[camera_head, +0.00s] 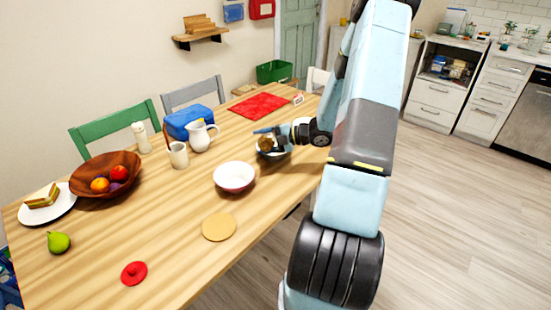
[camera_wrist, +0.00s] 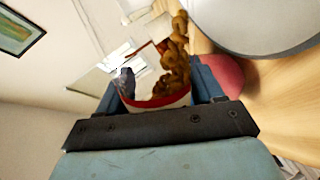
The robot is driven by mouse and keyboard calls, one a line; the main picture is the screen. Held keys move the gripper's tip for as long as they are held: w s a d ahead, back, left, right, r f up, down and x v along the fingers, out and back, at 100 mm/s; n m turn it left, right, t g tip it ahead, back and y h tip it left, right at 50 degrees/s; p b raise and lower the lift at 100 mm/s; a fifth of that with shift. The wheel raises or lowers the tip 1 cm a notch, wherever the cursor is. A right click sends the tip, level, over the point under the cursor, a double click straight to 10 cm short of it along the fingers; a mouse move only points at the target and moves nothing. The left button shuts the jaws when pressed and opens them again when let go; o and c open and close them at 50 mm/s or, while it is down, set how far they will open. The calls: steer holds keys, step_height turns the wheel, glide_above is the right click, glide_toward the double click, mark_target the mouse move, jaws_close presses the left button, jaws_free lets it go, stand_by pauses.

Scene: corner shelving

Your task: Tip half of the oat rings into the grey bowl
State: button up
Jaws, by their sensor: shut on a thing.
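My gripper (camera_head: 268,138) is shut on a white-and-red container (camera_wrist: 158,102), held tipped over the table. Brown oat rings (camera_wrist: 176,58) come out past its rim in a clump in the wrist view. They also show as a brown patch (camera_head: 265,144) at my gripper in the head view. The grey bowl (camera_head: 284,154) is directly below, partly hidden by the gripper and container. Its pale grey side (camera_wrist: 265,25) fills the upper right of the wrist view. I cannot see how many rings lie in it.
A white bowl with a pink outside (camera_head: 234,178) stands in front of the grey bowl. A white jug (camera_head: 201,136), a cup (camera_head: 178,155) and a blue box (camera_head: 188,122) stand to the left. A red mat (camera_head: 258,106) lies behind. The table's right edge is close.

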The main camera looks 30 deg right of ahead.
steer(key=shift+w+d+r+m+g+y, duration=0.15)
steer(key=shift+w+d+r+m, duration=0.1)
steer(key=shift+r+m, duration=0.15)
steer(key=shift+w+d+r+m+g+y, duration=0.1)
steer(key=shift+w+r+m+g+y, duration=0.15)
steer(key=shift+m, duration=0.25)
stand_by(2.7)
steer(key=shift+s+a+f+n+t+h, duration=0.4)
steer(key=shift+s+f+n+t+h, duration=0.15)
steer(key=shift+f+n, duration=0.35)
steer(key=shift+s+a+r+n, duration=0.1)
steer(key=shift+a+r+n, duration=0.1)
steer(key=shift+n, duration=0.3)
steer(key=shift+s, duration=0.1)
